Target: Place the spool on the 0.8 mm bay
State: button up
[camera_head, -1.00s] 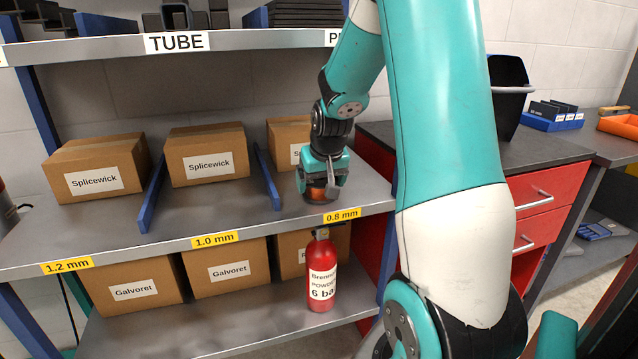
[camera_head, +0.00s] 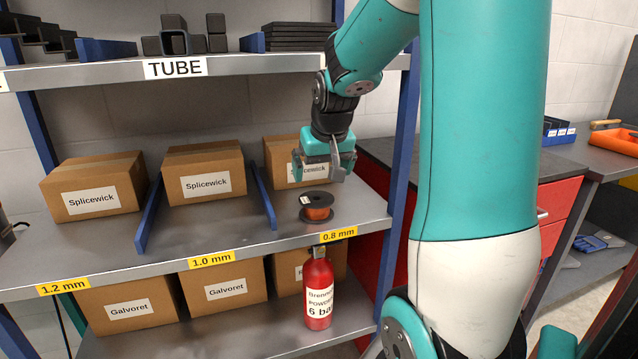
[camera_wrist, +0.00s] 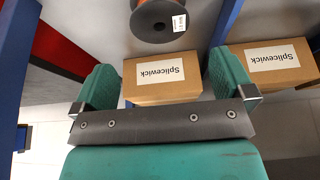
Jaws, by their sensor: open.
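The spool (camera_head: 316,207), black-flanged with orange-copper winding, stands on the middle shelf (camera_head: 235,255) in the 0.8 mm bay, behind the yellow 0.8 mm label (camera_head: 338,236) and in front of a Splicewick box (camera_head: 285,150). It rests on its flange, upright. My gripper (camera_head: 325,176) is open and empty above the spool, apart from it. In the wrist view the spool (camera_wrist: 158,18) shows at the top edge, partly cut off, beyond the open fingers (camera_wrist: 165,90).
A blue divider (camera_head: 264,196) stands left of the spool's bay. Splicewick boxes fill the back of the other bays. A red bottle (camera_head: 319,290) stands on the lower shelf. The upper TUBE shelf (camera_head: 110,74) runs overhead. A blue post (camera_head: 402,150) bounds the right side.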

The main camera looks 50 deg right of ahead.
jog(key=s+a+n+y, duration=0.1)
jog(key=a+n+y, duration=0.3)
jog(key=a, duration=1.4)
jog(key=s+a+n+g+y, duration=0.2)
jog(key=s+a+n, duration=0.7)
jog(key=s+a, duration=0.6)
jog(key=a+g, duration=0.1)
jog(key=a, duration=0.1)
jog(key=shift+a+g+y, duration=0.3)
jog(key=shift+g, duration=0.1)
jog(key=shift+w+f, duration=0.1)
